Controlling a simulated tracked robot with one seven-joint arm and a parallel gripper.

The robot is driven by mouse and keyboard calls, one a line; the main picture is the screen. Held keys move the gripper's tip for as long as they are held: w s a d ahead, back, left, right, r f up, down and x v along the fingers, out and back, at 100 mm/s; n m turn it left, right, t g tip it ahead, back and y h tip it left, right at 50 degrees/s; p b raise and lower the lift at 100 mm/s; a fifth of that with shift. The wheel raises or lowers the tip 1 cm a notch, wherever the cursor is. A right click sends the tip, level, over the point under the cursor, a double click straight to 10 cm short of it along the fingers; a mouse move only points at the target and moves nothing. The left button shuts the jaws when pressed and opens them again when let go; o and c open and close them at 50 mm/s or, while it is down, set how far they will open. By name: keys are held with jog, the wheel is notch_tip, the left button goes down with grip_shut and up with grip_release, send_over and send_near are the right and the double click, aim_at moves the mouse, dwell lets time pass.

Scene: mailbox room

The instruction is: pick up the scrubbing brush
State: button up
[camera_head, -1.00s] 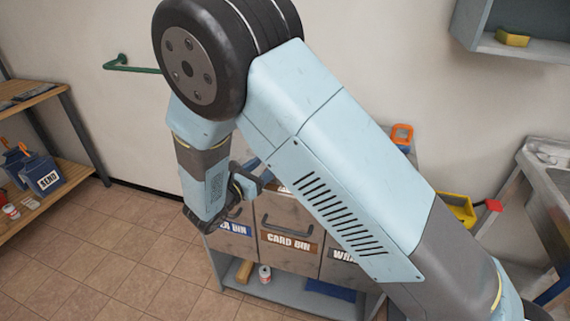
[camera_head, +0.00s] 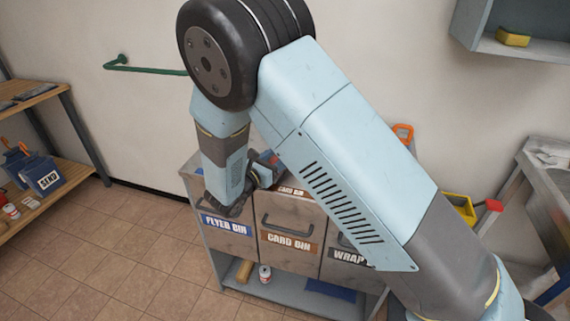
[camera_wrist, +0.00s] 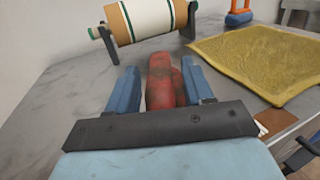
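My gripper (camera_wrist: 160,68) is open, its two blue fingers on either side of a worn red, rounded object (camera_wrist: 162,85) on the grey worktop. A small gap shows at the left finger; contact at the right finger cannot be told. I cannot tell whether this red object is the scrubbing brush, as its underside is hidden. An orange-handled item with a blue base (camera_wrist: 240,14), also brush-like, stands at the back right; its orange handle shows in the head view (camera_head: 403,132). In the head view my gripper is over the bin cabinet's left part, mostly hidden by my arm.
A striped roll on a dark stand (camera_wrist: 143,20) stands just beyond the fingers. A yellow cloth (camera_wrist: 258,60) lies to the right. The cabinet has flyer, card and wrap bins (camera_head: 289,230). A wall shelf holds a yellow sponge (camera_head: 513,38). Worktop left of the gripper is clear.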

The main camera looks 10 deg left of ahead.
jog(key=c, duration=0.9)
grip_shut()
jog(key=shift+r, duration=0.15)
jog(key=shift+r, duration=0.25)
notch_tip(320, 180, up, 2)
jog(key=shift+r, duration=0.2)
jog(key=s+d+r, duration=0.2)
jog(key=d+r, duration=0.3)
jog(key=d, duration=0.1)
jog(key=s+d+r, duration=0.3)
jog(key=d+r, duration=0.2)
jog(key=d, duration=0.2)
jog(key=shift+s, duration=0.25)
jog(key=shift+f, duration=0.1)
